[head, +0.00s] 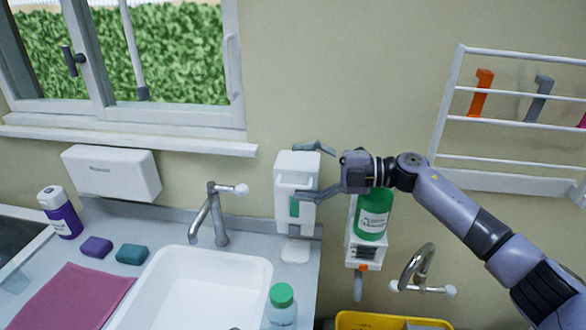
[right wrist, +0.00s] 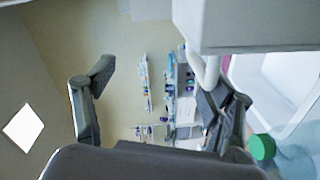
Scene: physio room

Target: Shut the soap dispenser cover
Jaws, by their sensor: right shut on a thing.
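The white soap dispenser (head: 283,205) hangs on the wall to the right of the sink tap in the head view. It has a narrow window with green in it. Its cover (head: 297,162) is the white upper front part; how far it stands open I cannot tell. My right gripper (head: 316,170) reaches in from the right, with one finger above and one across the dispenser's front. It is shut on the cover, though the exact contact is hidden. In the right wrist view a white part of the dispenser (right wrist: 250,22) fills the upper right, beside one finger. My left gripper is not in view.
A green bottle (head: 372,214) in a wall holder hangs just right of the dispenser, below my right arm. Below are the tap (head: 216,215), sink (head: 255,275) and a green-capped bottle (head: 281,308). A wall rack (head: 515,182) stands at the right.

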